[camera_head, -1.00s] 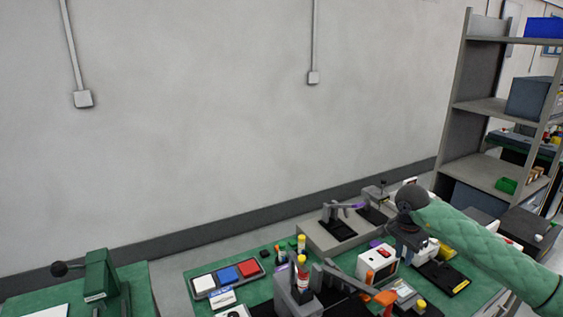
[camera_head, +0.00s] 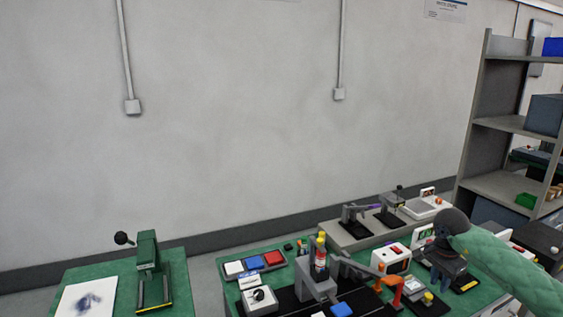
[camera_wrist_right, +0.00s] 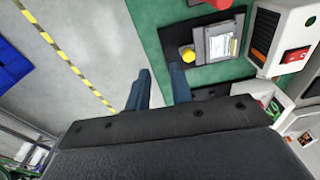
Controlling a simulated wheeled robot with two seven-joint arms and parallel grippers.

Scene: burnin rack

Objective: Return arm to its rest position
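My right arm (camera_head: 505,270), in a green quilted sleeve, comes in from the right in the head view. Its dark wrist and gripper (camera_head: 440,280) hang over the right part of the green workbench (camera_head: 487,292). In the right wrist view the two blue-grey fingers of my right gripper (camera_wrist_right: 161,72) stand apart with nothing between them. They are over the bench's edge, with grey floor to the left and green bench top to the right. My left arm and gripper are not in view.
A white box with a red button (camera_head: 391,258), an orange clamp (camera_head: 392,285) and a tray of coloured blocks (camera_head: 254,264) are on the bench. A green press (camera_head: 147,252) stands on the left table. A grey shelf (camera_head: 500,122) stands at right. The wrist view shows floor with a yellow-black stripe (camera_wrist_right: 68,62).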

